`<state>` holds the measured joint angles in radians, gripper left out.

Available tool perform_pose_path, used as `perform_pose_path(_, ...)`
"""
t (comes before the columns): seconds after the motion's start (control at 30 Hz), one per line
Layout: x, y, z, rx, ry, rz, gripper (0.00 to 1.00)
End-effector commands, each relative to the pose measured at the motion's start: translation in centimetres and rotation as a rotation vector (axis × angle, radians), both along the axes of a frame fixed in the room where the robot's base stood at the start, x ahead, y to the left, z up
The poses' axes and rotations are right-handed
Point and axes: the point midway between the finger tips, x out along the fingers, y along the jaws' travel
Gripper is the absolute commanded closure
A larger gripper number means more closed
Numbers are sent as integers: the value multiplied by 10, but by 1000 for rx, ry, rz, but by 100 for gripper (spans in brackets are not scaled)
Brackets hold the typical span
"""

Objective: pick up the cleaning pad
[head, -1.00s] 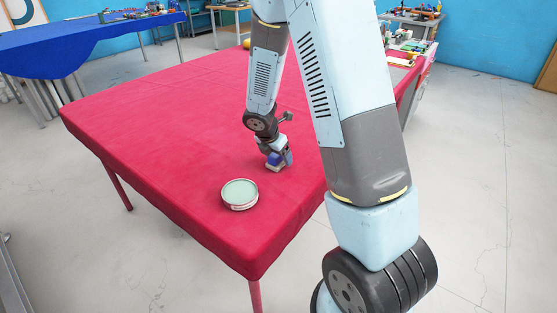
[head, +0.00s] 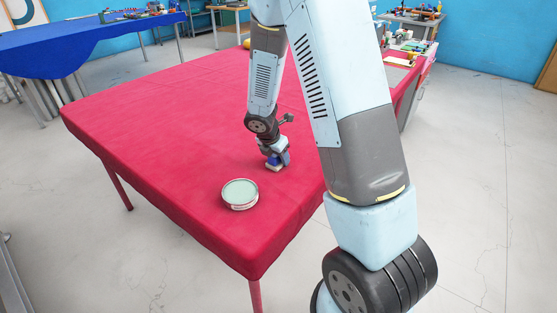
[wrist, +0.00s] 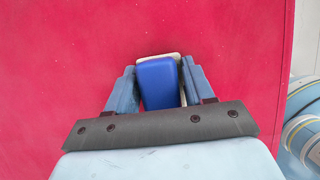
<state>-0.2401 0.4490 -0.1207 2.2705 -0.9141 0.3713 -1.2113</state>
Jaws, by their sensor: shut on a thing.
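The cleaning pad (wrist: 158,82) is a blue block with a pale edge showing behind it in the wrist view. It sits between the two fingers of my gripper (wrist: 160,88), which is shut on it. In the head view my gripper (head: 276,162) is low over the red-covered table, near its right edge. The pad shows there only as a small blue and pale patch, partly hidden by the gripper. I cannot tell whether the pad touches the cloth.
A round tin with a pale green top (head: 240,193) stands on the red table (head: 170,130), left of and nearer than my gripper. The table's left part is clear. A blue-covered table (head: 85,40) stands at the back left.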

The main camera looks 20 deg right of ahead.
Motion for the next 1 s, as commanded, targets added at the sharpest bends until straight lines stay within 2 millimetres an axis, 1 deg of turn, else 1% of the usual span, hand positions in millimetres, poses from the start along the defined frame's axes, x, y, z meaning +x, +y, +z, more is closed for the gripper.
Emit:
perform_pose_path(0.23,0,0,0,0,0,0,78)
perform_pose_path(0.37,0,0,5,0,-2,-1,78)
perform_pose_path(0.47,1,-1,15,2,-4,-3,78)
perform_pose_path(0.57,1,-1,31,1,-5,-3,78)
perform_pose_path(0.93,-41,30,92,1,-4,1,78)
perform_pose_path(1.0,-55,40,99,0,-3,3,78)
